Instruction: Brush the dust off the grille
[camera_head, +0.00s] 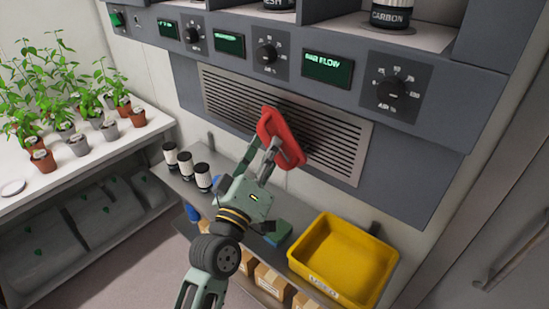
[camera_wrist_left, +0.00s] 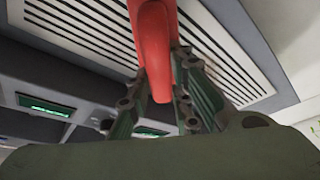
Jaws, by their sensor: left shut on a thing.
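The grille (camera_head: 335,143) is a slatted panel in the grey wall unit, below the control knobs. It also shows in the left wrist view (camera_wrist_left: 218,45). My left gripper (camera_head: 270,150) is shut on a red brush (camera_head: 283,138), which is held up at the middle of the grille and covers part of the slats. In the left wrist view the red brush (camera_wrist_left: 155,45) stands between the two fingers. Its bristles are hidden, and I cannot tell whether it touches the slats. Dust on the grille is too fine to make out. My right gripper is not in view.
A yellow bin (camera_head: 343,258) stands on the shelf below the grille, with a green and blue sponge-like block (camera_head: 279,235) left of it. Several dark-capped jars (camera_head: 186,166) stand at left. Potted plants (camera_head: 78,145) fill the left bench. Knobs (camera_head: 397,91) protrude above the grille.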

